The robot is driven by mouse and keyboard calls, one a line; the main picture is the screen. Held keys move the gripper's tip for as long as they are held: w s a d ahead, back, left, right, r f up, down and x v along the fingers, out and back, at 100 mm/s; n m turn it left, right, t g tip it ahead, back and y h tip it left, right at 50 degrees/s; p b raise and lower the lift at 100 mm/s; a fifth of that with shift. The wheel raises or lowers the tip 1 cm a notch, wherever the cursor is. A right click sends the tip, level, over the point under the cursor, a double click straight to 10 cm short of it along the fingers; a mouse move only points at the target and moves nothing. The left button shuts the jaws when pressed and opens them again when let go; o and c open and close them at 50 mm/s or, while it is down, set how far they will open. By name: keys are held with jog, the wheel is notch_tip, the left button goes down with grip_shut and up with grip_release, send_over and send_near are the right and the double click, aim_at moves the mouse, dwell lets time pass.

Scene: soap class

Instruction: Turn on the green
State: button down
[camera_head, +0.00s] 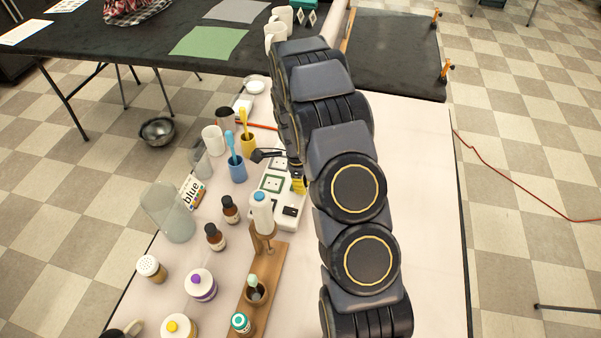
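A white power strip or socket block (284,217) lies on the light table, left of my arm. It carries a green-outlined socket panel (272,183) and a small dark switch-like part (291,211). I cannot read the switch's position. My arm arches over the table, and its far end comes down behind its own links near the strip's far end. A dark part (267,155) pokes out to the left there, perhaps a finger of my gripper or a plug. A yellow part (298,182) shows beside the strip. My fingertips are not clearly visible; contact cannot be told.
Blue (237,170) and yellow (249,144) cups with toothbrushes stand left of the strip. The table right of my arm is clear.

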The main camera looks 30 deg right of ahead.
jog(key=shift+f, duration=0.25)
jog(key=shift+d+f, duration=0.1)
jog(key=shift+f, duration=0.2)
jog(key=shift+r, duration=0.15)
jog(key=shift+r, duration=0.65)
jog(key=shift+d+r, duration=0.1)
jog(key=shift+r, duration=0.4)
notch_tip(320, 180, up, 13)
jog(key=s+d, duration=0.1)
jog(key=shift+s, duration=0.15)
